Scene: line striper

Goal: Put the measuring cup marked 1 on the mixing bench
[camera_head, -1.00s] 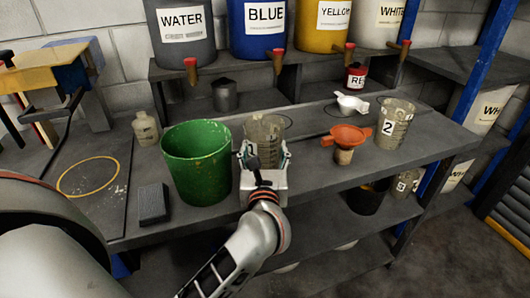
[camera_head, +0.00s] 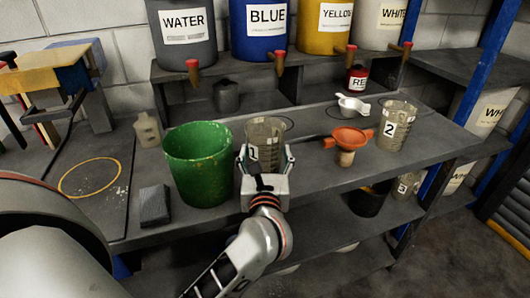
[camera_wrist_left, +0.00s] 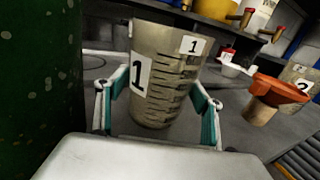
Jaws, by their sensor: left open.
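The measuring cup marked 1 (camera_head: 266,132) is a translucent, greyish beaker standing upright on the dark grey bench (camera_head: 325,187), just right of a green bucket. It also shows in the left wrist view (camera_wrist_left: 165,75), with its "1" labels and scale marks. My left gripper (camera_head: 266,160) is open at the near side of the cup. In the left wrist view its two fingers (camera_wrist_left: 160,108) stand on either side of the cup's lower body, with a gap visible on the left. My right gripper is not in view.
The green bucket (camera_head: 199,165) stands close on the left. An orange funnel (camera_head: 347,138), a white scoop (camera_head: 351,105) and a cup marked 2 (camera_head: 396,126) stand to the right. A grey block (camera_head: 154,205) lies front left. Paint barrels (camera_head: 263,50) line the raised shelf behind.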

